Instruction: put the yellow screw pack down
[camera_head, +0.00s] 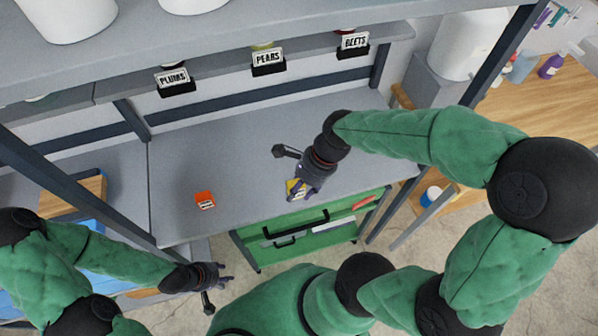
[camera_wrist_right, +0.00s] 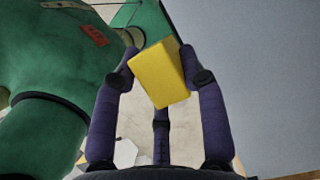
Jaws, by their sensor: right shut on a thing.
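The yellow screw pack (camera_wrist_right: 161,74) is a small yellow box, held tilted between the fingers of my right gripper (camera_wrist_right: 160,80) in the right wrist view. In the head view the right gripper (camera_head: 304,190) is over the front edge of the grey worktop (camera_head: 230,160), and the pack (camera_head: 291,185) is partly hidden by the fingers. Whether the pack touches the worktop cannot be told. My left gripper (camera_head: 218,284) is below and in front of the worktop, with its fingers apart and nothing between them.
An orange box (camera_head: 205,200) sits on the worktop, left of the right gripper. Labelled shelf bins for plums (camera_head: 175,84), pears (camera_head: 268,64) and beets (camera_head: 353,45) are above. A green drawer cabinet (camera_head: 310,235) stands below the front edge. The middle of the worktop is clear.

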